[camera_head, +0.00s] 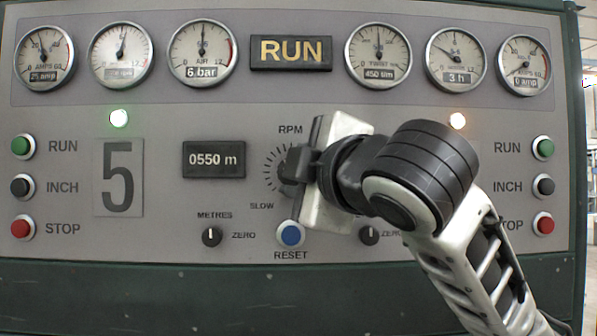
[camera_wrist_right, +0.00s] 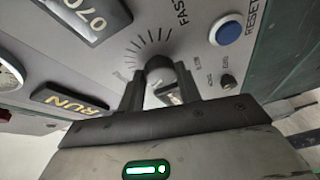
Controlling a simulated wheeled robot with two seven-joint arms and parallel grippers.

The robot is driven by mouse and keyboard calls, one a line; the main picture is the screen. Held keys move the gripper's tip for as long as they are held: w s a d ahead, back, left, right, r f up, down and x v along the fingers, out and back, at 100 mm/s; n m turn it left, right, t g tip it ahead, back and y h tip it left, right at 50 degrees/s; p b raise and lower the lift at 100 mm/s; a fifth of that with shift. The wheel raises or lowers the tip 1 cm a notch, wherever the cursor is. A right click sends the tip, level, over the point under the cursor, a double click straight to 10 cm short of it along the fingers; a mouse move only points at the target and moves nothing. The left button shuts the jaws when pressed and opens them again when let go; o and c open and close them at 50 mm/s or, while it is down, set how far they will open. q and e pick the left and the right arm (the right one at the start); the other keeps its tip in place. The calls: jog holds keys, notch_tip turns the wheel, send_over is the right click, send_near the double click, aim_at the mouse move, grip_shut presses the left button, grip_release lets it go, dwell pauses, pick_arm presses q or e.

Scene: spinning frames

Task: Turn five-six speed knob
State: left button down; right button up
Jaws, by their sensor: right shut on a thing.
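The speed knob (camera_wrist_right: 159,68) is a dark round knob at the centre of a tick dial marked RPM and SLOW, on the middle of the grey panel. In the head view it is mostly hidden behind my right gripper (camera_head: 296,166), which comes in from the right. In the wrist view the two dark fingers of my right gripper (camera_wrist_right: 160,78) are one on each side of the knob, shut on it. The knob's pointer direction cannot be told. My left gripper is not in view.
A blue RESET button (camera_head: 291,235) sits just below the dial, with a small METRES knob (camera_head: 212,237) to its left. A 0550 m display (camera_head: 214,160) is left of the dial. Gauges line the top; RUN, INCH and STOP buttons are at both sides.

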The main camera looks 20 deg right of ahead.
jog(key=o, duration=1)
jog(key=shift+s, duration=0.1)
pick_arm(q)
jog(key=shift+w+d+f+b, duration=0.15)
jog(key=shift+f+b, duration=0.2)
jog(key=shift+b, duration=0.55)
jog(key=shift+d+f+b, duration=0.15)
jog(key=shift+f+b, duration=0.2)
jog(key=shift+b, duration=0.5)
pick_arm(e)
jog(key=s+d, duration=0.1)
jog(key=s, duration=1.4)
jog(key=shift+s+d+f, duration=0.2)
jog(key=shift+s+d, duration=0.15)
jog(key=shift+d, duration=0.05)
